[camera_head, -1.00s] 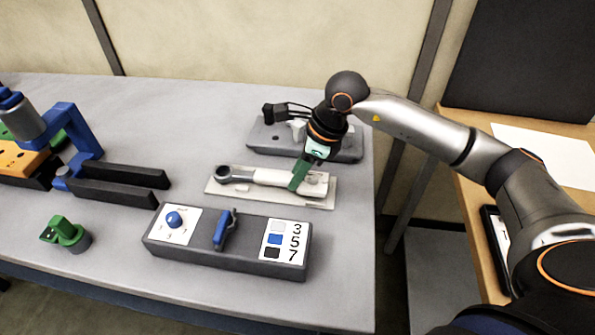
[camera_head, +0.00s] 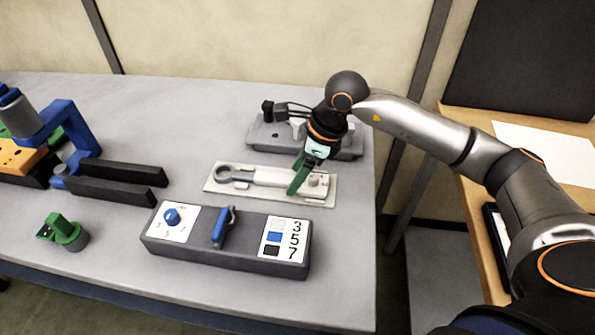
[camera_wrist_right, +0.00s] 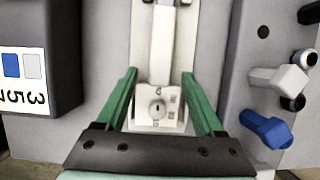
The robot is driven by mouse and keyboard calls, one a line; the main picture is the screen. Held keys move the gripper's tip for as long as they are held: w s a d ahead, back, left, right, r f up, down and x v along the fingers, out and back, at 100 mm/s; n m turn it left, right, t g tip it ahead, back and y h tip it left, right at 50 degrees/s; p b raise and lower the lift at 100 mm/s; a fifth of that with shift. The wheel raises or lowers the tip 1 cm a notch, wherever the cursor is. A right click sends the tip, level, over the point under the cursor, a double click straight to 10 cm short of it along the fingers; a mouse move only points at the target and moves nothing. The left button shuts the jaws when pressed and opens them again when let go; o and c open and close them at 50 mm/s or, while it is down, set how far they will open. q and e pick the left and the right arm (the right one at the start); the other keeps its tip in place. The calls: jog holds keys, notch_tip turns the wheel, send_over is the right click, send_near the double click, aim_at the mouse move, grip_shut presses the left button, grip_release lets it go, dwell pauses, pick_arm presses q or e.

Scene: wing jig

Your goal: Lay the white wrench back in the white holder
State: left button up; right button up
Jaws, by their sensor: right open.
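The white wrench (camera_head: 268,178) lies along the white holder (camera_head: 318,198), its ring end at the left. In the right wrist view the wrench shaft (camera_wrist_right: 162,45) runs up the middle of the holder (camera_wrist_right: 140,122). My right gripper (camera_head: 296,185) is at the right end of the holder. In the wrist view its two green fingers (camera_wrist_right: 158,95) stand apart on either side of the holder, with nothing gripped between them. A round post (camera_wrist_right: 157,107) on the holder shows between the fingers. My left gripper is not in view.
A dark grey box (camera_head: 200,252) with a blue lever and a 3-5-7 label stands in front of the holder. A grey rack (camera_head: 350,148) with white and blue pegs is behind it.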

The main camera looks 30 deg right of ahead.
jog(key=shift+f, duration=0.1)
jog(key=v, duration=1.2)
jog(key=shift+r, duration=0.3)
